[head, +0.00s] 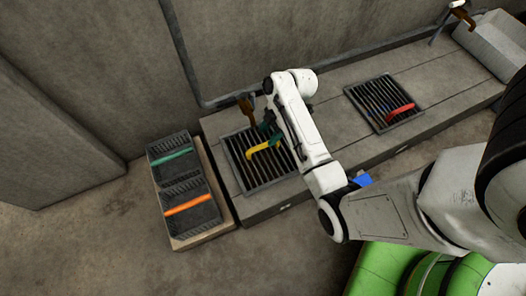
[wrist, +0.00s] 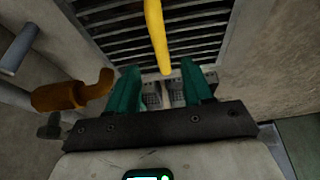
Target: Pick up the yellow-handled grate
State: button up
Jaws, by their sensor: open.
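The yellow-handled grate (head: 248,177) lies on the grey stone ledge in the head view, with dark bars inside a grey frame. Its yellow handle (head: 262,146) is partly hidden by my arm. In the wrist view the yellow handle (wrist: 157,35) runs down from the top edge, over the bars of the grate (wrist: 195,42). My gripper (wrist: 163,84) has green fingers spread apart, with the handle's lower end appearing between their tips. I cannot tell whether they touch it. In the head view my gripper (head: 268,130) is at the handle, mostly behind my arm.
A brown valve (wrist: 70,94) and pipe are close left of my gripper. A red-handled grate (head: 378,92) lies farther right on the ledge (head: 335,125). The wall (head: 240,50) is behind.

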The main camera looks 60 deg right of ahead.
aim_at(264, 144)
jog(key=b+x, duration=0.4)
jog(key=x, duration=0.3)
jog(key=shift+s+f, duration=0.15)
jog(key=shift+f, duration=0.1)
grip_shut()
jog(key=shift+r, duration=0.1)
dwell(1.1)
